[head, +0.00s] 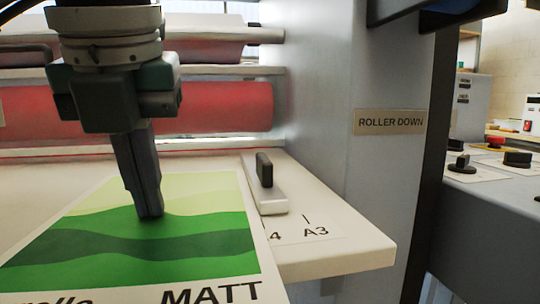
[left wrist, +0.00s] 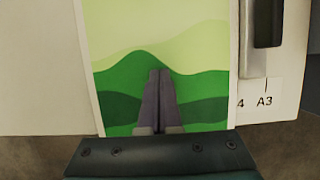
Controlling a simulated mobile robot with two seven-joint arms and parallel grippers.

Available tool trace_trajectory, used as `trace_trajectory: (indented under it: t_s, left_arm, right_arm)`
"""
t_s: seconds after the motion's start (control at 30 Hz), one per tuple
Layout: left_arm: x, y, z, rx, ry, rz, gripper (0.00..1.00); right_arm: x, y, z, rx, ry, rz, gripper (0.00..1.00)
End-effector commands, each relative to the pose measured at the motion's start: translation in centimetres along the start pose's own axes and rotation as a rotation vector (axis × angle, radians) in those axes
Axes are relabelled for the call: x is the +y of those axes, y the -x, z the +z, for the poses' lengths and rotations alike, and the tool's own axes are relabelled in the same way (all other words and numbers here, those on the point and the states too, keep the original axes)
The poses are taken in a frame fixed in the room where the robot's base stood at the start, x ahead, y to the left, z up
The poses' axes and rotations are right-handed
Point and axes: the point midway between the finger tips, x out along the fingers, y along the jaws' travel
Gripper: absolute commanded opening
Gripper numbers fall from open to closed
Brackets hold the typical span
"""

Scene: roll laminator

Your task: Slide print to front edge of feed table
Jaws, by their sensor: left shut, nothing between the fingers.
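The print (head: 130,245) is a white-bordered sheet with green hills and the word MATT. It lies on the cream feed table (head: 335,240), and its near part reaches the table's front edge and appears to pass over it. The print also shows in the left wrist view (left wrist: 120,70), where my gripper body hides its near end. My left gripper (head: 150,215) is shut and empty, pointing down with its fingertips at the green area of the print. The fingertips also show in the left wrist view (left wrist: 158,72); whether they press the sheet is hard to tell. My right gripper is not in view.
A side guide with a dark handle (head: 265,170) stands just right of the print, by the A3 mark. Red rollers (head: 225,105) lie behind the table. A grey side frame (head: 320,90) with a ROLLER DOWN label (head: 390,122) rises at right.

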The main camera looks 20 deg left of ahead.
Motion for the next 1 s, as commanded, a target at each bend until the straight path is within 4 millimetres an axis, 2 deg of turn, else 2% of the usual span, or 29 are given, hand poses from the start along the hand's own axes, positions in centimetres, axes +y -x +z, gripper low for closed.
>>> trace_trajectory:
  t_s: [0.27,0.6,1.0]
  left_arm:
    - [0.0,0.0,-0.1,0.004,-0.002,0.002,0.00]
    - [0.0,1.8,0.6,0.001,-0.001,0.000,0.00]
    - [0.0,2.2,0.8,0.000,0.000,0.000,0.00]
  right_arm:
    - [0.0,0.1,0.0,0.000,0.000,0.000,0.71]
    - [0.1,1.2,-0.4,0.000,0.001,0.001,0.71]
    - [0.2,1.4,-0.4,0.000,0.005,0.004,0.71]
